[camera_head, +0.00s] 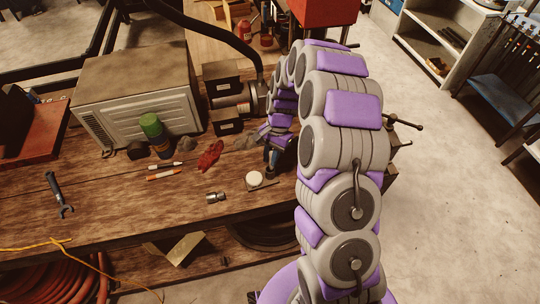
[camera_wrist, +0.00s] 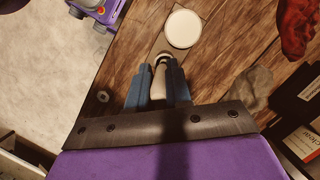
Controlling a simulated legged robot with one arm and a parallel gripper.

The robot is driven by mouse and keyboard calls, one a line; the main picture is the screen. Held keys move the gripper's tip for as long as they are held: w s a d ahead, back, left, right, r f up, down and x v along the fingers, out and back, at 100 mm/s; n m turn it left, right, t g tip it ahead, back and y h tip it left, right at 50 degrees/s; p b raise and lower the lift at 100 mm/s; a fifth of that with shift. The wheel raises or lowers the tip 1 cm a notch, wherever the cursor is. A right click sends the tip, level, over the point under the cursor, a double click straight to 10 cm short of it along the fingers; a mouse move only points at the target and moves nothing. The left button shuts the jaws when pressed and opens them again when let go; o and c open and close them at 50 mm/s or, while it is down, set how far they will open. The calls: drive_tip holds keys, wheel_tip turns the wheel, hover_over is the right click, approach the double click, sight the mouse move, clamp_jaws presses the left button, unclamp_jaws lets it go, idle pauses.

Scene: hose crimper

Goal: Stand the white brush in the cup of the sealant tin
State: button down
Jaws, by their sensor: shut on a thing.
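My gripper (camera_wrist: 156,82) is shut on a slim pale piece, which looks like the white brush (camera_wrist: 159,77), with a dark band near its far end. In the wrist view it lies between the two blue fingers, and its lower end is hidden by the gripper. In the head view my gripper (camera_head: 271,158) is low over the bench, and the brush cannot be made out. A round white-topped thing (camera_wrist: 183,28) lies just beyond the brush tip; it also shows in the head view (camera_head: 254,178). A green-topped can (camera_head: 151,128) stands farther left. I cannot tell which is the sealant tin.
The wooden bench (camera_head: 110,205) holds a red cloth (camera_head: 210,155), two markers (camera_head: 164,172), a metal fitting (camera_head: 215,197) and a wrench (camera_head: 59,195). A grey machine (camera_head: 138,92) and a motor unit (camera_head: 232,98) stand behind. The front left of the bench is mostly clear.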

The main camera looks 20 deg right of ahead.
drive_tip(key=shift+d, duration=0.2)
drive_tip(key=c, duration=1.3)
unclamp_jaws()
drive_tip(key=shift+o, duration=1.2)
drive_tip(key=shift+a, duration=0.4)
drive_tip(key=v, duration=1.2)
drive_tip(key=s+a+r+n, duration=0.2)
drive_tip(key=s+r+n, duration=0.1)
drive_tip(key=s+r, duration=0.5)
drive_tip(key=s+r+n+h, duration=0.1)
drive_tip(key=s+n, duration=0.5)
drive_tip(key=s, duration=2.2)
drive_tip(key=shift+s+r+t+h, duration=0.25)
drive_tip(key=shift+s+t+h, duration=0.1)
drive_tip(key=shift+h, duration=0.35)
